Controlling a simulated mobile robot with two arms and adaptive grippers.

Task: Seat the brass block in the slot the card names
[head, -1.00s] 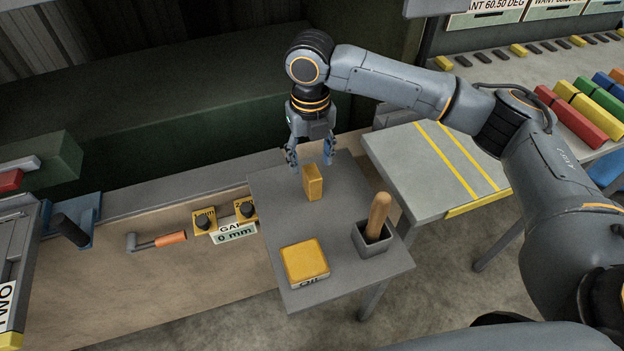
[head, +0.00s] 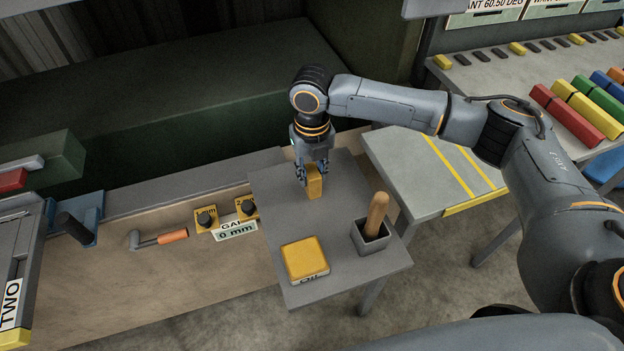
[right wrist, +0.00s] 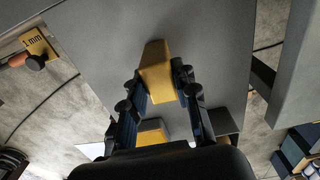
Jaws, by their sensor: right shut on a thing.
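The brass block (head: 314,187) stands upright on the small grey table (head: 345,275). My right gripper (head: 312,172) is above it with its fingers down on either side, shut on its upper part. In the right wrist view the brass block (right wrist: 157,72) sits between the two fingers (right wrist: 160,88). My left gripper is not in view. A sign reading "TWO" (head: 10,303) shows at the left edge.
A yellow-topped pad (head: 304,258) and a grey holder (head: 369,241) with a wooden handle (head: 377,214) stand on the same table. An orange-handled lever (head: 172,237) and a "0 mm" gauge sign (head: 235,230) are at left. A yellow-striped table (head: 425,175) stands at right.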

